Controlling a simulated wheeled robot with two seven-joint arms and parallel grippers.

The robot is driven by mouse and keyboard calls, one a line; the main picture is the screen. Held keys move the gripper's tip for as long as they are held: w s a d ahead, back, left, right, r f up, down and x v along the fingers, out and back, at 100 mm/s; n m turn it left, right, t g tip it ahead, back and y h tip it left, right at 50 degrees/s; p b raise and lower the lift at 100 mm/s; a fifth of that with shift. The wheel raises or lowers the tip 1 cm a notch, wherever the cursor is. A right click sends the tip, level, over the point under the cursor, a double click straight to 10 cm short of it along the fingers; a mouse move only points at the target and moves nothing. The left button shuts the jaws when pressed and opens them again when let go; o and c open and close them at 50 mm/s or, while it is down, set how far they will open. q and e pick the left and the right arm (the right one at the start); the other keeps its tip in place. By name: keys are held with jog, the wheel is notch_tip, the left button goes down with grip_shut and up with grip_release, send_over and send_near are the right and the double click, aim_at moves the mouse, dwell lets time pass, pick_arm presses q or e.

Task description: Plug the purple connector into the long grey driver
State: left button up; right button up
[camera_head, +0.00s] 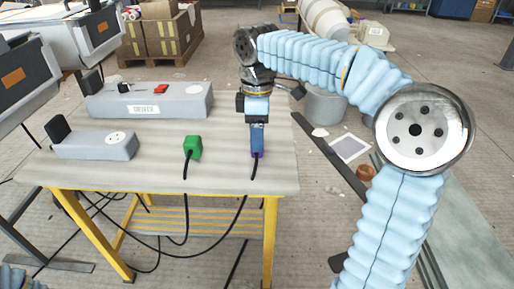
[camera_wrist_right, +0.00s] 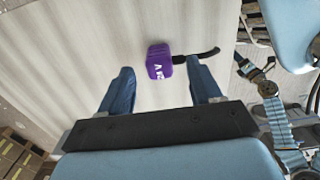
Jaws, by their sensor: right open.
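The purple connector (camera_wrist_right: 158,62) lies on the table top in the right wrist view, with its black cable leaving to the right. In the head view only a bit of it (camera_head: 259,154) shows below my right gripper (camera_head: 257,146). My right gripper points down over it and is open. In the wrist view its two blue fingers (camera_wrist_right: 160,80) stand apart, one to either side, and the connector shows in the gap just beyond the tips. The long grey driver (camera_head: 185,101) lies at the back left of the table, with a label on its front and red and black parts on top. My left gripper is out of view.
A green connector (camera_head: 193,147) with a cable stands left of my right gripper. A shorter grey driver (camera_head: 95,146) with a round white socket sits at the front left. Cables hang over the front edge of the table (camera_head: 230,178). The table top between the drivers and connectors is clear.

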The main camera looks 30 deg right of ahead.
notch_tip(320, 180, down, 4)
jog(key=shift+r, duration=0.1)
jog(key=c, duration=1)
jog(key=shift+r, duration=0.15)
jog(key=shift+w+r, duration=0.1)
jog(key=shift+r, duration=0.45)
jog(key=s+a+r, duration=0.8)
jog(key=a+r, duration=0.3)
jog(key=shift+s+r+p, duration=0.3)
jog(key=shift+s+r, duration=0.05)
jog(key=shift+s, duration=0.05)
